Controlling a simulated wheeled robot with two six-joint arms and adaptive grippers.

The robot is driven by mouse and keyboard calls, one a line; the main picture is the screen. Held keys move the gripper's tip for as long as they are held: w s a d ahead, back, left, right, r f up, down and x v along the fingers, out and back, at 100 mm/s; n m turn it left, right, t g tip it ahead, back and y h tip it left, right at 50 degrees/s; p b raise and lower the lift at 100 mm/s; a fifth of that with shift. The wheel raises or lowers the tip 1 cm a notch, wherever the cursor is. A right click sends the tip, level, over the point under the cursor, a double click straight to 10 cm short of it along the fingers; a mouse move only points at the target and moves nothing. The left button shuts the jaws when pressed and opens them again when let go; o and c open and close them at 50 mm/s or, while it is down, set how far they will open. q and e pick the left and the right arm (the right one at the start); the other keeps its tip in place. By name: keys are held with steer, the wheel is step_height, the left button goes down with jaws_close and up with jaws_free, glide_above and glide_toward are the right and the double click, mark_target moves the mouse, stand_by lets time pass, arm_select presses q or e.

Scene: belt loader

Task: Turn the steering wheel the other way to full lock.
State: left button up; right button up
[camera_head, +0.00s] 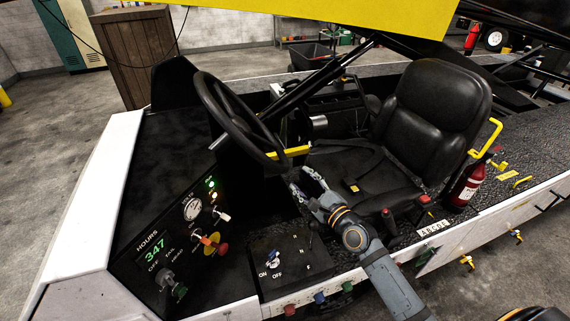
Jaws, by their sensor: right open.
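The black steering wheel (216,107) stands tilted on its column at the left of the driver's seat. Its rim runs from the upper left down to the right, beside a yellow lever (288,153). My right gripper (296,178) comes from the lower right and is open, close to the lower right end of the rim. I cannot tell whether its fingers touch the rim or stand around it. My left gripper is not in view.
The black seat (432,105) is right of the wheel. A dash panel (180,225) with gauge, knobs and lit lamps lies left of my arm. A switch panel (285,262) lies below. A red extinguisher (467,185) and yellow handle (487,137) are on the right.

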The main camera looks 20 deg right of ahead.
mark_target(285, 163)
steer(key=x, duration=1)
steer(key=shift+a, duration=0.1)
jaws_close()
steer(key=shift+f, duration=0.1)
